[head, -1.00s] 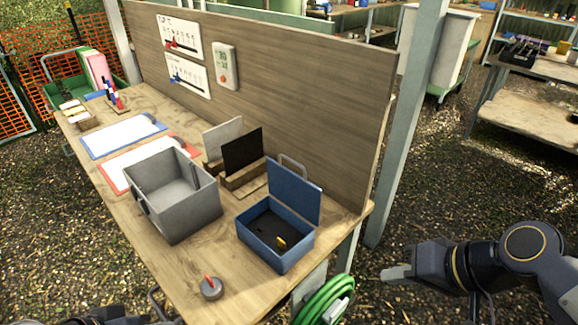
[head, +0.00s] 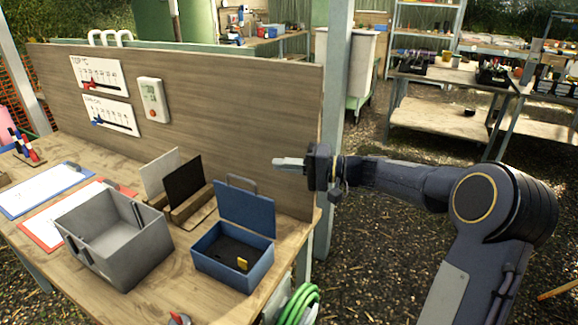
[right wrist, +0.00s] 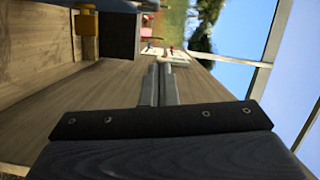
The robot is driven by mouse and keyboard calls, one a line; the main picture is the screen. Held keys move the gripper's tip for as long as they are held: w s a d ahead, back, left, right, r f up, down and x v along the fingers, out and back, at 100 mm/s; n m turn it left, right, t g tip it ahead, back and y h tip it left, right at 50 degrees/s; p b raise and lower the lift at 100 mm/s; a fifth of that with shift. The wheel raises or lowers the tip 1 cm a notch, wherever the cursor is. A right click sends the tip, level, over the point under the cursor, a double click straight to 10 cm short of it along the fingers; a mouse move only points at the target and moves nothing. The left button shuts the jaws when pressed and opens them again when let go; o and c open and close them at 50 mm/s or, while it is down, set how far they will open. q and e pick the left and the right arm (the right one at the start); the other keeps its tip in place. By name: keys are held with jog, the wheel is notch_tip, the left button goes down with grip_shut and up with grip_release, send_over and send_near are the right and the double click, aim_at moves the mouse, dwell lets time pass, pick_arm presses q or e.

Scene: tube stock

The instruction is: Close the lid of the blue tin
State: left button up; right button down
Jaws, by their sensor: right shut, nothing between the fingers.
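The blue tin (head: 228,272) stands on the wooden bench near its right end. Its lid (head: 246,209) is open and stands up at the back, with a handle on its top edge. A small yellow thing and a dark inside show in the tin. My right gripper (head: 277,162) is shut and empty, up in the air to the right of and above the lid, in front of the wooden back panel and not touching the lid. In the right wrist view its fingers (right wrist: 160,85) lie together. My left gripper is not in view.
A grey open box (head: 128,275) stands left of the tin. Behind it are a dark board (head: 184,184) and a pale board in wooden stands. The back panel (head: 235,105) rises behind the bench. A post (head: 337,120) stands right of it. A green hose (head: 297,305) hangs below the right end.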

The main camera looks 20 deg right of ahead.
jog(key=w+a+f+p, duration=0.1)
jog(key=a, duration=0.6)
jog(key=shift+a+p, duration=0.3)
jog(key=shift+p, duration=0.05)
